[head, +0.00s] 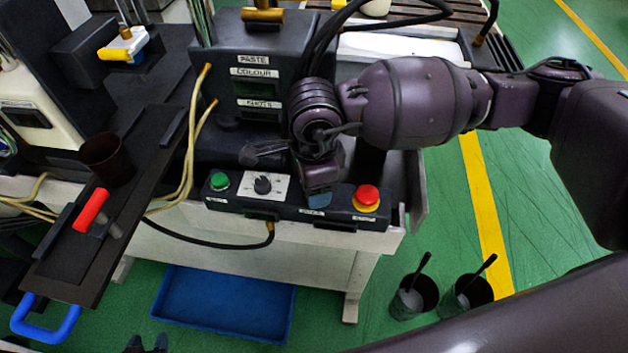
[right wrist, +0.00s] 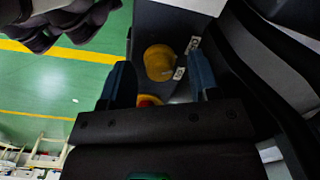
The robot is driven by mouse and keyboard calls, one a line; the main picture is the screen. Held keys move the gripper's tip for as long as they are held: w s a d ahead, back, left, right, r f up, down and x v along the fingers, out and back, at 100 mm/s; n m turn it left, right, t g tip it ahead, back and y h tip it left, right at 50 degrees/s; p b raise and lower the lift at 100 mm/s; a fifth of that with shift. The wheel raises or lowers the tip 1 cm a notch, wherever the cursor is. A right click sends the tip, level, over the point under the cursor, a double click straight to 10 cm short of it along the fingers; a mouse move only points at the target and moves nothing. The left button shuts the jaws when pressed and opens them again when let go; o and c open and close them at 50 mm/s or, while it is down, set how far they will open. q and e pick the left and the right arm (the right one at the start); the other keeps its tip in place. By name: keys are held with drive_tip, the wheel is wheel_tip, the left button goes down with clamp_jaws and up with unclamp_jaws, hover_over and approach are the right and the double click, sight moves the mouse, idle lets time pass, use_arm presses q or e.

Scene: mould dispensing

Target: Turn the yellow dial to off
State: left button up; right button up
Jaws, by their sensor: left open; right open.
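The yellow dial (right wrist: 160,62) shows in the right wrist view as a round yellow knob on a grey panel, with small white labels beside it. My right gripper (right wrist: 162,84) is open; its two blue fingers stand left and right of the dial in that view, and I cannot tell whether they touch it. In the head view my right gripper (head: 318,198) is over the control panel (head: 285,211), between the white-plated black knob and the red button, and hides the dial. My left gripper (head: 147,344) is at the bottom edge of the head view, open and empty.
The panel also bears a green button (head: 219,181), a black knob (head: 263,185) and a red button (head: 367,197) on a yellow base. The dispenser box (head: 250,65) stands behind. A blue tray (head: 222,305) and two dark cups with sticks (head: 415,297) are below.

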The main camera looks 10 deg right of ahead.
drive_tip(key=shift+r, duration=0.4)
wheel_tip(320, 180, up, 10)
drive_tip(key=p, duration=0.1)
idle(0.6)
